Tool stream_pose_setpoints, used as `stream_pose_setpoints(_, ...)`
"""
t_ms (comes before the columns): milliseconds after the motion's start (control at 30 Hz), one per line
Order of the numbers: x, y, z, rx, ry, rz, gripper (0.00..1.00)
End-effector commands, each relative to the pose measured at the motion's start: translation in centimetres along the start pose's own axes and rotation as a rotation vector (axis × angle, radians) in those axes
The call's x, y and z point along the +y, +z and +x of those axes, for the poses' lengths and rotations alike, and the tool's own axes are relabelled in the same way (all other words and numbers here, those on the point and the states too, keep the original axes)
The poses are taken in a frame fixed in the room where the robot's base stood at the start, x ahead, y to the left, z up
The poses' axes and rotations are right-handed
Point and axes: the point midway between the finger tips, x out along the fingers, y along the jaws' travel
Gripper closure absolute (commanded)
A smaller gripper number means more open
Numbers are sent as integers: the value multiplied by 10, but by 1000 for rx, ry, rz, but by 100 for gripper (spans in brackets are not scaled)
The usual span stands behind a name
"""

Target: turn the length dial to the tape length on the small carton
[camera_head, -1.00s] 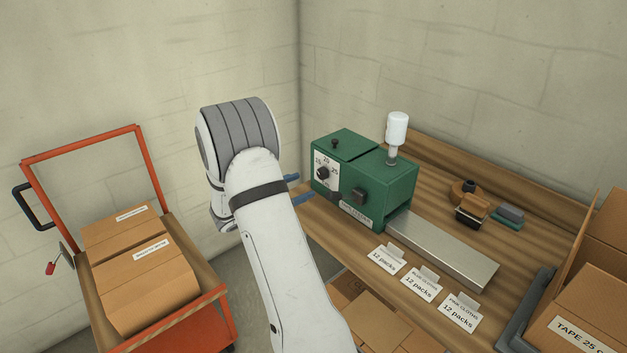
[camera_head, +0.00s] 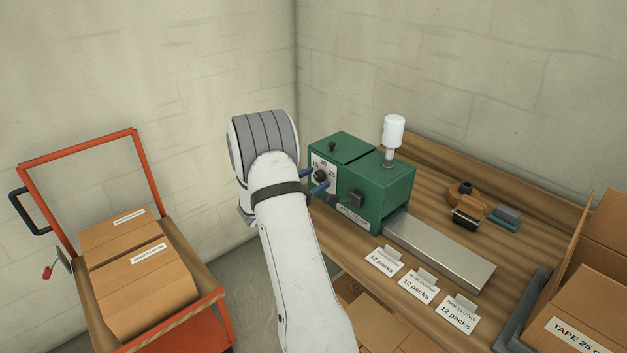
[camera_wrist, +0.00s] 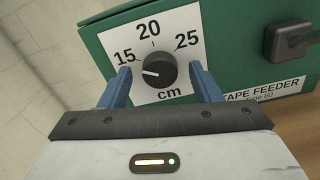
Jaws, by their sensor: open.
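The green tape feeder (camera_head: 370,185) stands on the bench. Its black length dial (camera_wrist: 160,69) sits on a white plate marked 15, 20 and 25 cm. The dial's white mark points left, on the 15 side. My gripper (camera_wrist: 160,72) is open, with one blue finger on each side of the dial; I cannot tell whether they touch it. In the head view my gripper (camera_head: 313,181) is at the feeder's dial face. A carton (camera_head: 598,298) at the lower right reads "TAPE 25 C", cut off by the picture edge.
A black lever (camera_wrist: 290,42) sits right of the dial. A metal chute (camera_head: 440,252) runs from the feeder, with several "12 packs" cards (camera_head: 418,287) in front. A tape dispenser (camera_head: 468,211) lies behind. An orange cart (camera_head: 215,297) with cartons stands left.

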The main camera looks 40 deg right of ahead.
Motion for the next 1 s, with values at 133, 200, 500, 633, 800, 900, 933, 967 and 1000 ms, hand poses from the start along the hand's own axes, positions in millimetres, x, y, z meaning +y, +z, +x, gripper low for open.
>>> stream_pose_setpoints(133,0,0,0,0,0,0,48)
stream_pose_setpoints(200,0,0,-1,0,0,0,54)
stream_pose_setpoints(500,0,0,-1,1,1,0,79)
stream_pose_setpoints(633,0,0,-1,1,1,0,87)
stream_pose_setpoints(800,0,-1,-1,1,1,12,87)
stream_pose_setpoints(900,0,-2,-1,0,1,38,87)
stream_pose_setpoints(933,0,-3,-1,0,1,49,87)
stream_pose_setpoints(967,0,-3,-1,0,1,61,87)
stream_pose_setpoints(1000,0,-4,-1,0,1,81,87)
